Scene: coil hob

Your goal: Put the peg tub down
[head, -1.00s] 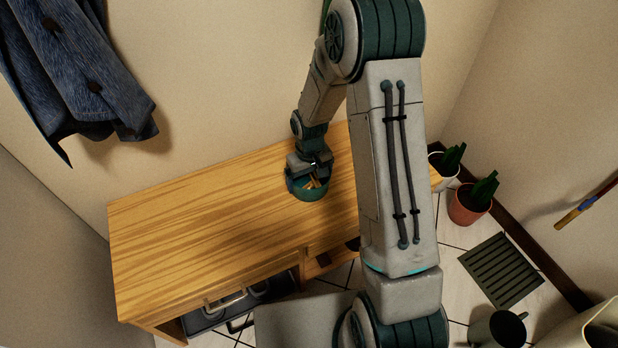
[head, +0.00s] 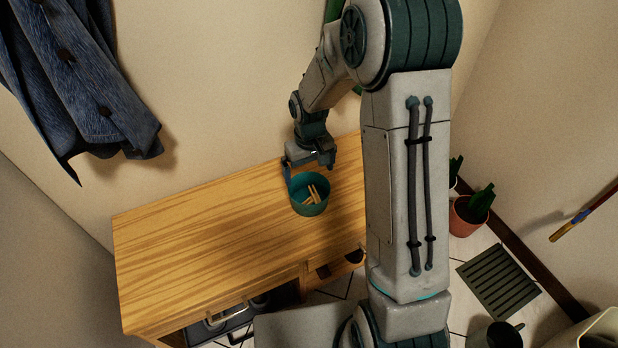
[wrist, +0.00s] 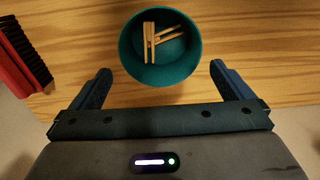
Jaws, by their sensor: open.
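The peg tub (head: 309,207) is a round teal tub standing upright on the wooden table (head: 210,235), near its back right part. Several wooden pegs lie inside it. In the wrist view the tub (wrist: 160,80) sits just beyond and between my fingertips. My gripper (head: 309,172) is open and empty, just behind and above the tub in the head view. In the wrist view the gripper (wrist: 160,74) has its two fingers spread wide, and neither seems to touch the tub.
A red brush with dark bristles (wrist: 22,50) shows at the left of the wrist view. The table's left part is clear. A blue garment (head: 85,85) hangs on the wall at left. Potted plants (head: 470,213) and a floor grate (head: 499,281) are at right.

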